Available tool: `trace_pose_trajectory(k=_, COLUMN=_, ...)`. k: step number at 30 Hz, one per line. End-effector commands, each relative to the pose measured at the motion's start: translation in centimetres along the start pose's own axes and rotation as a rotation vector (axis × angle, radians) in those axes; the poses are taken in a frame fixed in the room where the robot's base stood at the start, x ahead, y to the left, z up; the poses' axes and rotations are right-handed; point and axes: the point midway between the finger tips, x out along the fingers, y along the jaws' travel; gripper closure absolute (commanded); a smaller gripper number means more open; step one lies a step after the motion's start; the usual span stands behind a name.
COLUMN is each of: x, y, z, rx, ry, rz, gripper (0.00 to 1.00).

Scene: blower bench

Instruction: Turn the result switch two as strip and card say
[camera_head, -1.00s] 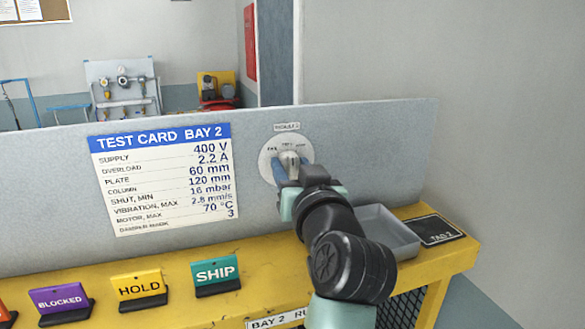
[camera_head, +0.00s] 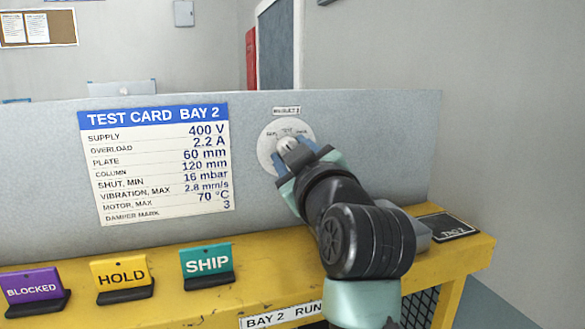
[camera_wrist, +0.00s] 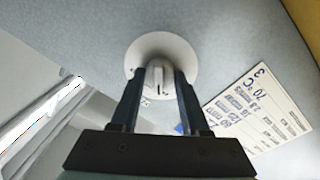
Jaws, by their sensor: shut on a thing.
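The result switch two is a round pale dial plate (camera_head: 269,136) with a knob (camera_head: 287,146) at its centre, on the grey upright panel under a small label. My gripper (camera_head: 295,154) is at the knob, its blue-grey fingers shut on it. In the wrist view the knob (camera_wrist: 158,76) sits between the two dark fingertips of my gripper (camera_wrist: 158,80). The dial's lettering is small and partly hidden, so the pointed-to position cannot be read. The test card for bay 2 (camera_head: 155,160) hangs left of the dial and lists 400 V, 2.2 A, 16 mbar and other limits.
Purple BLOCKED (camera_head: 33,286), yellow HOLD (camera_head: 121,273) and teal SHIP (camera_head: 207,262) signs stand on the yellow bench (camera_head: 190,301). A grey tray (camera_head: 418,238), mostly behind my arm, and a black tag plate (camera_head: 449,226) lie at the right end.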

Motion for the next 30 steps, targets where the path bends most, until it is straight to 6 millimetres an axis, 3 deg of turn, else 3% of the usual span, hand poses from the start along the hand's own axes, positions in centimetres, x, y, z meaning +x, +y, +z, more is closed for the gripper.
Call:
trace_pose_trajectory(k=9, x=-0.02, y=-0.01, z=0.09, rx=-0.101, ry=0.007, rz=0.0, gripper=1.0)
trace_pose_trajectory(k=23, x=-0.01, y=0.02, z=-0.02, rx=-0.116, ry=0.008, rz=0.0, gripper=1.0)
trace_pose_trajectory(k=24, x=-0.01, y=0.02, z=-0.02, rx=-0.116, ry=0.008, rz=0.0, gripper=0.51)
trace_pose_trajectory(k=28, x=-0.01, y=0.02, z=-0.02, rx=-0.115, ry=0.008, rz=0.0, gripper=0.28)
trace_pose_trajectory(k=30, x=-0.01, y=0.01, z=-0.02, rx=-0.114, ry=0.008, rz=0.0, gripper=0.25)
